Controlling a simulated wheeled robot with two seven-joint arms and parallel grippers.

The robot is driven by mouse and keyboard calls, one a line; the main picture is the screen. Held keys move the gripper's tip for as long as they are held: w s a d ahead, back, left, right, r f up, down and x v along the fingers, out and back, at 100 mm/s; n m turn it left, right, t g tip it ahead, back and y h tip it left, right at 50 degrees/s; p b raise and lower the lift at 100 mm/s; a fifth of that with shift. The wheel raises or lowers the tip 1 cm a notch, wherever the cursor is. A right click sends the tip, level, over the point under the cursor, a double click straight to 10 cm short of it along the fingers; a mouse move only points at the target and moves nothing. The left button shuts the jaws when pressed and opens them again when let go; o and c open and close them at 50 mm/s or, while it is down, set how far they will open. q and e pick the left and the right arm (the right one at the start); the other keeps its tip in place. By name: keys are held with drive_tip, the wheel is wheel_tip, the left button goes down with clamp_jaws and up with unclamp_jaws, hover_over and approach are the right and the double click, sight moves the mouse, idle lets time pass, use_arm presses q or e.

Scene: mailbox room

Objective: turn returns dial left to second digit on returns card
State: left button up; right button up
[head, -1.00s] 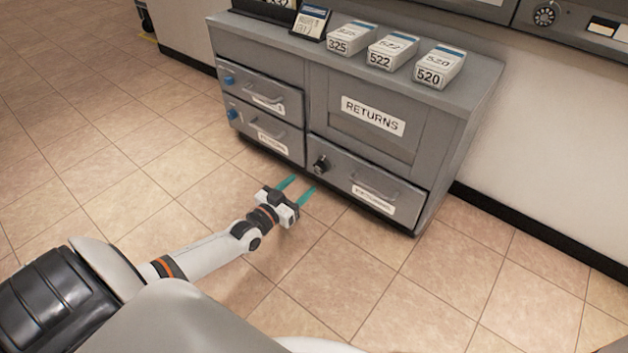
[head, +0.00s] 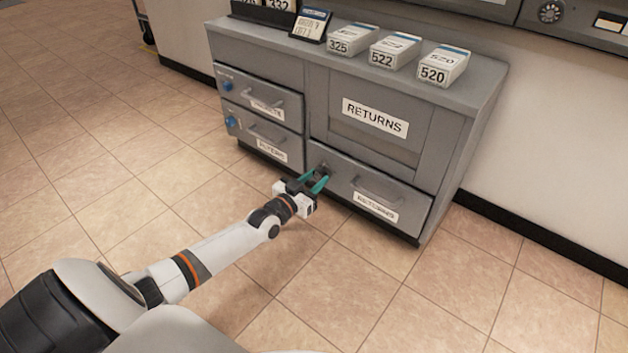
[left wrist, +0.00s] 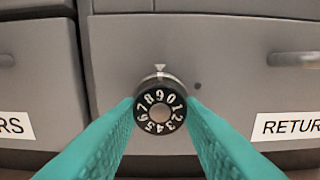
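The returns dial (left wrist: 160,112) is a black round dial with white digits on the grey drawer front. A triangle mark sits above it, with a digit that looks like 8 or 9 nearest. My left gripper (head: 314,180) has its two teal fingers apart, one on each side of the dial in the left wrist view (left wrist: 160,118). I cannot tell whether they touch it. In the head view the fingers mostly hide the dial. A small card (head: 310,24) leans on the cabinet top; its writing is too small to read. My right gripper is not in view.
The RETURNS drawer (head: 340,190) has a bar handle (head: 378,190) right of the dial. Two drawers with blue knobs (head: 231,122) are at left. Boxes marked 325 (head: 349,40), 522 (head: 394,52) and 520 (head: 441,66) stand on top. The floor in front is clear.

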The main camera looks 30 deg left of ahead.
use_arm(q)
drive_tip(key=shift+c, duration=0.8)
drive_tip(key=shift+n, duration=0.3)
